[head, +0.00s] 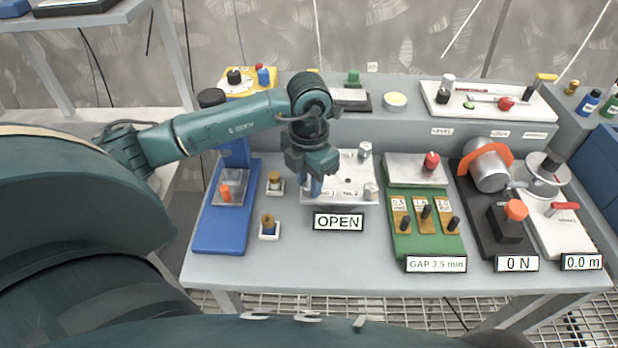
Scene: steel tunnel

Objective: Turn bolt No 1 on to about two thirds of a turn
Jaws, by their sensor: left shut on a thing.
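A light metal plate (346,167) with bolts at its corners lies on the table behind a sign reading OPEN (338,222). One bolt (365,150) stands at its back right and another (371,191) at its front right, beside the mark No 2. My left gripper (316,188) points down over the plate's front left corner. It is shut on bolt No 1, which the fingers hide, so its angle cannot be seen. My right gripper is not in view.
A blue stand (217,235) and two small white-based pieces are left of the plate. A green gauge board (424,222) reading GAP 3.5 mm, a black fixture (480,215) reading 0 N and a white board with a red handle (565,206) are to the right. The table's front strip is clear.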

